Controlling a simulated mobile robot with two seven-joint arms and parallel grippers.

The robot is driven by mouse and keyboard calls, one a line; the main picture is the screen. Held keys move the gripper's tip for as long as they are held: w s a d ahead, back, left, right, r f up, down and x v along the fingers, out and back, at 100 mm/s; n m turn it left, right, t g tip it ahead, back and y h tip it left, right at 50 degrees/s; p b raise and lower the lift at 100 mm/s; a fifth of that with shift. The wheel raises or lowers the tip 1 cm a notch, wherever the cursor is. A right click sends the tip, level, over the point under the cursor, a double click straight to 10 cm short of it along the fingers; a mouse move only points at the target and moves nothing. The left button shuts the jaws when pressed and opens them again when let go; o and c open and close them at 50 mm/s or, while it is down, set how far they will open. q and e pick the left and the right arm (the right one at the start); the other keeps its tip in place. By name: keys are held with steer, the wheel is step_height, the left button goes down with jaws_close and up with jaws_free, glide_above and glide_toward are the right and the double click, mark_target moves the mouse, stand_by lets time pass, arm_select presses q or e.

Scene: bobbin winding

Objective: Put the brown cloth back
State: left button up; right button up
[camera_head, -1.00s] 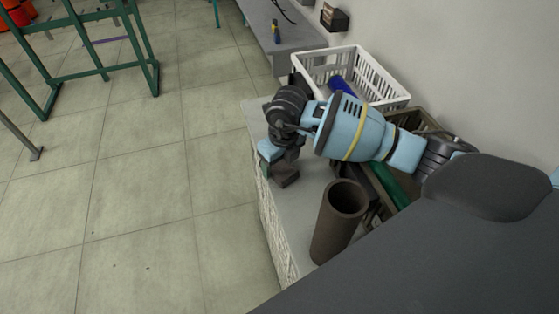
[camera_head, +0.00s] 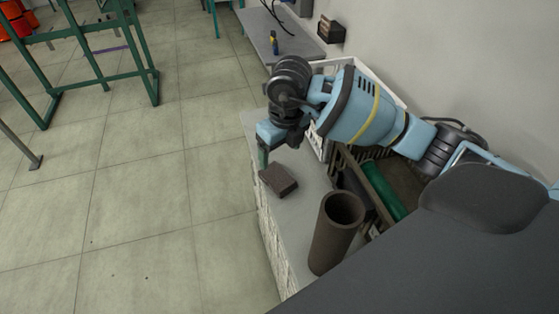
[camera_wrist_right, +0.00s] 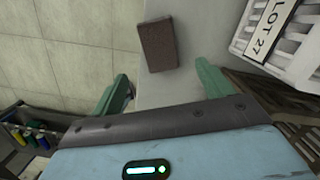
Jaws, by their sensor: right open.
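The brown cloth (camera_head: 278,179) is a small, flat, folded block. It lies on the grey bench top (camera_head: 290,213) near its left edge. My right gripper (camera_head: 267,148) is just beyond it and above the bench, apart from it. In the right wrist view the cloth (camera_wrist_right: 158,45) lies ahead of the two green fingers, roughly between their lines. There the right gripper (camera_wrist_right: 163,72) is wide open with nothing between its fingers. My left gripper is not in view.
A brown upright tube (camera_head: 336,232) stands in front of the cloth. A brown slatted crate (camera_head: 340,160) with a green roll (camera_head: 384,190) is to the right. A white crate, labelled LOT 27 (camera_wrist_right: 267,27), stands behind my arm. Open floor lies left of the bench.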

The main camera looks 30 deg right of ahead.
steer(key=shift+s+r, duration=0.15)
steer(key=shift+r, duration=1.2)
